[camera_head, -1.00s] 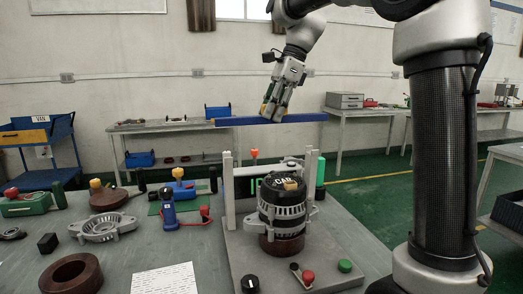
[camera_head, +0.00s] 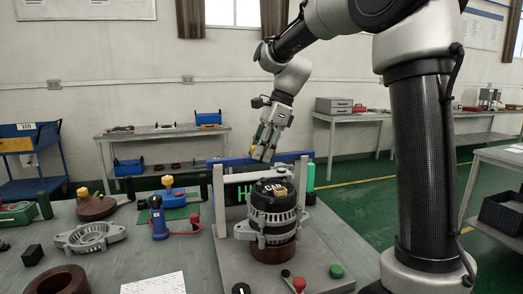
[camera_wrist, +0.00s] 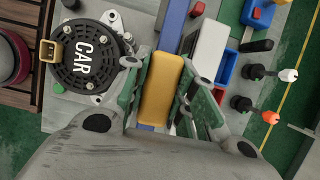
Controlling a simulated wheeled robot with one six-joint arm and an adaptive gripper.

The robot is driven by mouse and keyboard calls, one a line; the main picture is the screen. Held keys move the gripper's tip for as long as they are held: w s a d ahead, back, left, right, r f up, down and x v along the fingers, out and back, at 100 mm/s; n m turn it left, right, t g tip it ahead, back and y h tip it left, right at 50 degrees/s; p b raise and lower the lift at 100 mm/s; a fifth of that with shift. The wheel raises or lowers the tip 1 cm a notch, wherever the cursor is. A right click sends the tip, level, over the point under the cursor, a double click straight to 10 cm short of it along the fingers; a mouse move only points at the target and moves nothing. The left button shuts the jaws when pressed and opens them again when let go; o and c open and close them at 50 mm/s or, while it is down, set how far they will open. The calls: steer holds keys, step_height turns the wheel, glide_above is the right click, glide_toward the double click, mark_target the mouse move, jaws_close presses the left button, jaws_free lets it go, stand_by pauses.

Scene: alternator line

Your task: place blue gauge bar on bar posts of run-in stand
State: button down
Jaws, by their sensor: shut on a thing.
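The blue gauge bar (camera_head: 236,162) hangs level in my gripper (camera_head: 263,152), at the height of the tops of the run-in stand's two pale bar posts, left (camera_head: 219,200) and right (camera_head: 302,182). Its ends reach a little past both posts. I cannot tell whether it touches them. In the wrist view my gripper (camera_wrist: 160,95) is shut on the bar's yellow grip (camera_wrist: 162,88), with the blue bar (camera_wrist: 172,25) running beyond it. The run-in stand (camera_head: 230,262) carries a black-topped alternator marked CAR (camera_head: 273,212), in front of the bar.
A green display (camera_head: 243,197) and a green cylinder (camera_head: 310,180) stand behind the posts. Red (camera_head: 299,284) and green (camera_head: 336,271) buttons are at the stand's front.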

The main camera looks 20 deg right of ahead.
steer(key=c, duration=1.2)
jaws_free()
steer(key=shift+o, duration=0.2)
steer(key=v, duration=1.1)
steer(key=s+d+f+n+t+h, duration=0.1)
steer(key=s+d+f+n, duration=0.2)
steer(key=s+n, duration=0.3)
steer(key=s+d+f+n+t+h, duration=0.2)
steer(key=s+d+f+n, duration=0.2)
steer(key=s, duration=0.7)
steer(key=s+d+f+n+t+h, duration=0.1)
steer(key=s+d+f+n, duration=0.2)
steer(key=s+f+n, duration=0.4)
steer(key=shift+s+d+f+n, duration=0.25)
steer(key=shift+s+d+n, duration=0.2)
steer(key=shift+s, duration=0.8)
